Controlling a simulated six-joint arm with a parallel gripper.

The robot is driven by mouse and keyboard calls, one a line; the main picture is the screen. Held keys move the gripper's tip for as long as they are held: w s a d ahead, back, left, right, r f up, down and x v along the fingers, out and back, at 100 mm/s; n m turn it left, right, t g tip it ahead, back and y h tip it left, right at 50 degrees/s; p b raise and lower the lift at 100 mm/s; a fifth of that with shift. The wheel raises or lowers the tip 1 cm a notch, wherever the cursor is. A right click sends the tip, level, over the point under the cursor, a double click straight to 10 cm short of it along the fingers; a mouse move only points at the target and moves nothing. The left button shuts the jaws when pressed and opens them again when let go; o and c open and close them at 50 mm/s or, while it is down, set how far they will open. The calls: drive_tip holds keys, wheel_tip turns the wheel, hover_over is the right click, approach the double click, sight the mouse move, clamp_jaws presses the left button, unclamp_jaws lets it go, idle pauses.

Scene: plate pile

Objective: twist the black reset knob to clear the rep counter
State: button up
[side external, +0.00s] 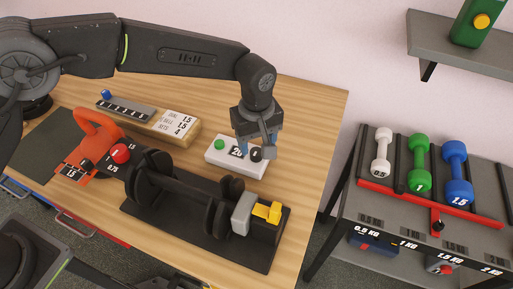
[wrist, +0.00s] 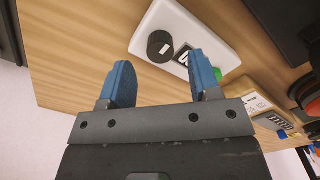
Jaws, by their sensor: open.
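The rep counter is a white box (side external: 225,162) on the wooden table, with a display reading 20 and a green button (side external: 219,144). The black reset knob (side external: 256,155) is at the box's right end in the side view. My gripper (side external: 257,146) is over that end, its blue fingers pointing down near the knob. In the wrist view, my gripper (wrist: 160,72) is open and empty. There the knob (wrist: 160,46) with its white mark lies just beyond the gap between the fingertips, apart from both. The display and green button (wrist: 217,74) are partly behind the right finger.
A dark loaded bar with a grey collar (side external: 243,213) and yellow clip (side external: 267,211) lies on a black base in front of the counter. A wooden block with a score card (side external: 178,123) stands left. An orange holder (side external: 95,135) is farther left. A dumbbell rack (side external: 420,200) stands right.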

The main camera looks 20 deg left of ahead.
sight(256, 152)
drive_tip(key=shift+f, duration=1.65)
drive_tip(key=c, duration=0.9)
